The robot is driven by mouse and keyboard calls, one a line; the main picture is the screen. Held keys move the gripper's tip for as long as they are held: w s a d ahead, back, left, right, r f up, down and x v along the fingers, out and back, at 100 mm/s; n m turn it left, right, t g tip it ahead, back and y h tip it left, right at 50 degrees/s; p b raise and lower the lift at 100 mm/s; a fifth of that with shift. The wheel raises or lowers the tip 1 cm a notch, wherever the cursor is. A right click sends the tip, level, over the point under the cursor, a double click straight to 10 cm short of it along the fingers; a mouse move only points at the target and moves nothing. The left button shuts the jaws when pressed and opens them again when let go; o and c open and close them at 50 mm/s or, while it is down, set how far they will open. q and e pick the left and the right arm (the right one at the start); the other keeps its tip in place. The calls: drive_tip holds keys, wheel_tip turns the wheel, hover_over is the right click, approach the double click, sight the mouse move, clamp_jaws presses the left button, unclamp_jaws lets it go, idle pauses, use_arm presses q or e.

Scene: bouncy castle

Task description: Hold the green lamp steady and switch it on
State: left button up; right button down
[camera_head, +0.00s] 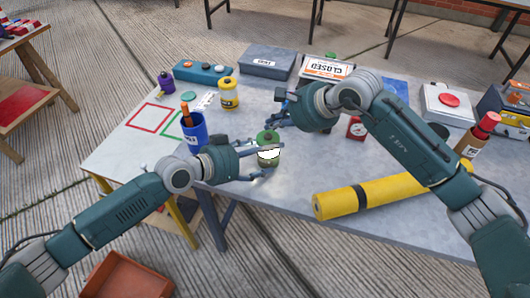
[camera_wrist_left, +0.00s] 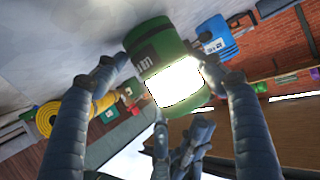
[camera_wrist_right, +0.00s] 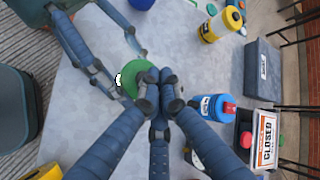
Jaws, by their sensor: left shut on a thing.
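The green lamp (camera_head: 267,136) stands upright near the front edge of the table, with a bright white glowing panel on its side. In the left wrist view the lamp (camera_wrist_left: 155,42) appears tilted and its panel is bright white. My left gripper (camera_head: 268,160) has its fingers around the lamp's body and is shut on it. My right gripper (camera_head: 276,118) is just behind the lamp's top. In the right wrist view its fingers (camera_wrist_right: 158,88) are drawn together at the edge of the green top (camera_wrist_right: 132,76). I cannot tell whether they touch it. The switch is not clearly visible.
A yellow roll (camera_head: 375,194) lies to the right. A yellow canister (camera_head: 229,98), a grey box (camera_head: 267,62) and a CLOSED sign (camera_head: 327,69) stand behind. A red clock (camera_head: 356,130) is under my right arm.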

sight(273, 137)
use_arm(q)
drive_tip(key=shift+f, duration=0.15)
use_arm(e)
drive_tip(key=shift+r, duration=2.4)
use_arm(q)
drive_tip(key=o, duration=1.6)
drive_tip(key=shift+c, duration=0.2)
